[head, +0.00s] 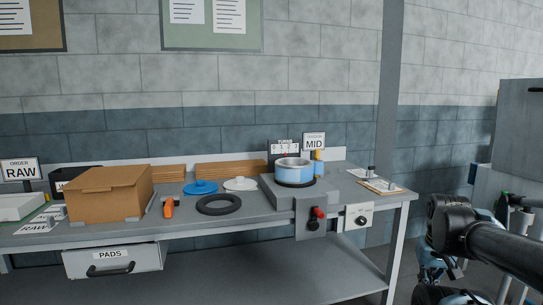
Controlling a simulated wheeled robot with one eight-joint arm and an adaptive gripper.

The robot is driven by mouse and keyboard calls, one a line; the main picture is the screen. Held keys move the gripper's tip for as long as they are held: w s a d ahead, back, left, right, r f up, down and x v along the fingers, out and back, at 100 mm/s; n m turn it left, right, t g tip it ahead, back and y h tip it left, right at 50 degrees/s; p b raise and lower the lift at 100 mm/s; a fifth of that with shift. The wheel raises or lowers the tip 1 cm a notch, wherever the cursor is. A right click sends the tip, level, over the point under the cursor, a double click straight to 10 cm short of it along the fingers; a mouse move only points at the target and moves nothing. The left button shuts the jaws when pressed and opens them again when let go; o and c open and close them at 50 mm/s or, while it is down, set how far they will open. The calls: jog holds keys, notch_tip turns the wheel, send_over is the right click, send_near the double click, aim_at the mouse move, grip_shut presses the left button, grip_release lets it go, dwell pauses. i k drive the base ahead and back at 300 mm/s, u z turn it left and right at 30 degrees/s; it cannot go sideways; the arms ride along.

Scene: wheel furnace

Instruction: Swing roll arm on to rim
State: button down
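A blue round piece with a pale metal rim (294,163) sits on a dark ring on a grey machine block (272,191) at the right part of the bench. A small upright post, orange above and blue below (318,161), stands just behind and to the right of the rim. I cannot tell whether this is the roll arm or whether it touches the rim. A red-knobbed lever (318,213) is on the block's front. My black arm link (505,248) is at the right, clear of the bench. I cannot make out my gripper's fingers.
On the bench (345,183) are a black ring (218,204), blue lid (200,188), white lid (240,184), cardboard box (110,193), orange-handled tool (168,208) and clipboard (381,186). A control box with a dial (358,217) and the PADS drawer (112,260) are below the top.

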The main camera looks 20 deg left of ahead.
aim_at(317, 155)
jog(key=u, duration=1.6)
jog(key=i, duration=1)
jog(key=z, duration=0.05)
